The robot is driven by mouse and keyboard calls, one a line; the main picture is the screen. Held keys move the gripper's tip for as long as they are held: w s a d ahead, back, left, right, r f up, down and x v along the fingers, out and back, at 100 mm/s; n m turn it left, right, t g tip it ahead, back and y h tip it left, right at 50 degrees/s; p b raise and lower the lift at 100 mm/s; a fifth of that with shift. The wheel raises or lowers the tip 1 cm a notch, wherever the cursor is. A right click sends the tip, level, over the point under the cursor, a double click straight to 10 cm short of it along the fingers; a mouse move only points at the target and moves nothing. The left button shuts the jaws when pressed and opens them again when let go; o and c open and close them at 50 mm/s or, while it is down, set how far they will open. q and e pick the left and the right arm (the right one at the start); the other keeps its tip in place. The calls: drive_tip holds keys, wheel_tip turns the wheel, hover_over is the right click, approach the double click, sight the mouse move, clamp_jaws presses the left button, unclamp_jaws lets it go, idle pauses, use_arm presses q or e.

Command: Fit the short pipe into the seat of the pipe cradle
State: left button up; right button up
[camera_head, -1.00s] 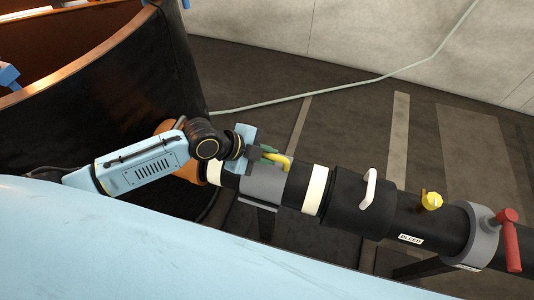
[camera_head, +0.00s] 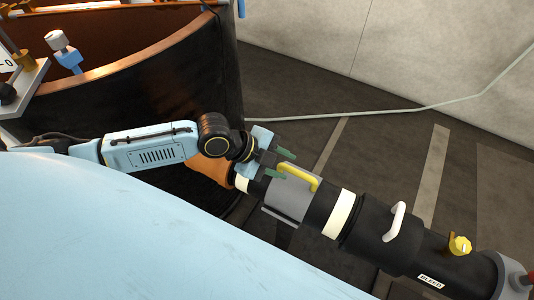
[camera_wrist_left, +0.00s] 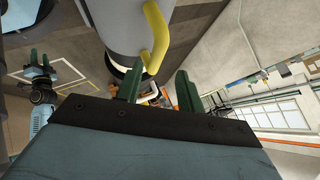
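The short pipe, a grey section (camera_head: 285,197) with a yellow handle (camera_head: 300,175), lies in line between black, white-banded pipe parts. A thin grey edge (camera_head: 279,218) under it looks like part of the pipe cradle; the seat is hidden, so I cannot tell how fully the pipe sits. My left gripper (camera_head: 283,163) is open and empty, beside the far-left end of the handle. In the left wrist view its spread green fingers (camera_wrist_left: 158,92) show with the yellow handle (camera_wrist_left: 158,38) just beyond them. My right gripper (camera_wrist_left: 39,59) shows there at the left, open and empty.
A black pipe with a white handle (camera_head: 398,221) and yellow knob (camera_head: 460,245) continues to the lower right. A large dark curved tank wall (camera_head: 150,90) stands behind my left arm. Space above the pipe is open.

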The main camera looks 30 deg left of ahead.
use_arm(q)
drive_tip(key=v, duration=0.6)
idle(0.4)
